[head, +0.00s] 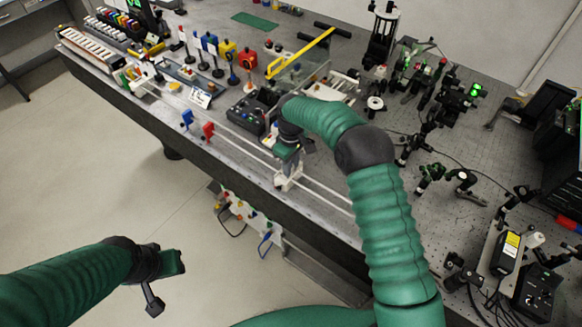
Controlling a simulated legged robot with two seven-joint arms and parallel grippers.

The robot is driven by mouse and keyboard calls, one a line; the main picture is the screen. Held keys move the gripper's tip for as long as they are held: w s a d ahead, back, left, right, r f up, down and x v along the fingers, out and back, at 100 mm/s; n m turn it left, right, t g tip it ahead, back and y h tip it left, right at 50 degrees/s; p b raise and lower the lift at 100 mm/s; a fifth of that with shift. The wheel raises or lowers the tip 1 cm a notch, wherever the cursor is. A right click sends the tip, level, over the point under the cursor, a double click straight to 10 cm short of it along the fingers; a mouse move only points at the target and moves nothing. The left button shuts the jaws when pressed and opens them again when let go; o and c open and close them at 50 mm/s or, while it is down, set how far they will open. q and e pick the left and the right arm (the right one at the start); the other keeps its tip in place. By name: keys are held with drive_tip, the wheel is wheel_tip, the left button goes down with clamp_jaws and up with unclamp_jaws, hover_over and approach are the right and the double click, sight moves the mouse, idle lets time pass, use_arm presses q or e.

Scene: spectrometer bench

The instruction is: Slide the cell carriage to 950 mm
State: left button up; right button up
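A long pale rail (325,192) runs along the near edge of the bench, from upper left to lower right. A small white carriage (289,181), which looks like the cell carriage, sits on the rail. My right gripper (287,158) points down just above or at the top of this carriage. Its fingers and the carriage's top overlap, so I cannot tell whether it grips it. The scale marks on the rail are too small to read. My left gripper (166,282) is off the bench over the floor, with its fingers apart and empty.
Blue (187,119) and red (208,131) uprights stand by the rail to the left. A dark control box (252,111) lies behind the rail. A yellow-barred clear cover (300,58) stands farther back. Optical mounts crowd the right of the bench.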

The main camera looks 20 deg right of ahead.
drive_tip(key=shift+o, duration=1.4)
drive_tip(key=shift+f, duration=0.1)
wheel_tip(320, 180, up, 17)
drive_tip(key=b, duration=0.2)
drive_tip(key=shift+f, duration=0.1)
drive_tip(key=s+d+f+m+t, duration=0.1)
drive_tip(key=s+f+m, duration=0.1)
drive_tip(key=s, duration=0.7)
drive_tip(key=s+d+f+m+b, duration=0.1)
drive_tip(key=s+f+m, duration=0.2)
drive_tip(key=s, duration=0.6)
drive_tip(key=s+d+f+m+t, duration=0.1)
drive_tip(key=s+f+m, duration=0.1)
drive_tip(key=s+f, duration=0.4)
drive_tip(key=s, duration=0.3)
drive_tip(key=shift+s+m+t, duration=0.3)
